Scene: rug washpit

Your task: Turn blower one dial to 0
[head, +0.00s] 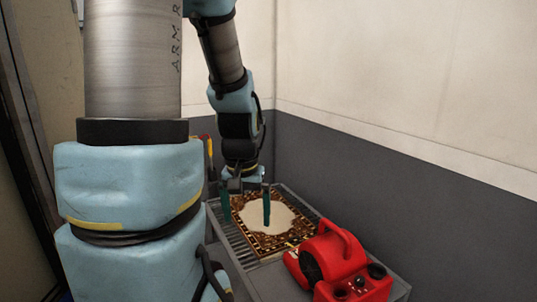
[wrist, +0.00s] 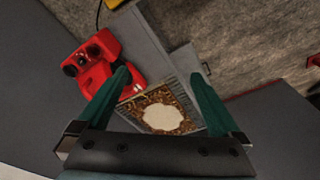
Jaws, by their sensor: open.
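A red blower (head: 337,255) stands on the grey bench at the lower right of the head view. Its control face carries small black knobs (head: 360,283) and a larger black round part (head: 377,271); I cannot read any marks or the dial's setting. The blower also shows at the upper left of the wrist view (wrist: 110,73). My gripper (head: 246,208), with teal fingers, is open and empty above the patterned rug, left of the blower and apart from it. In the wrist view the fingers of my gripper (wrist: 160,76) are spread wide.
A brown patterned rug (head: 247,242) with a pale middle lies on a slatted grey grate (head: 226,244). Pale and grey walls (head: 400,170) close in behind and to the right. A yellow object (wrist: 115,3) and a red object (wrist: 314,61) show at the wrist view's edges.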

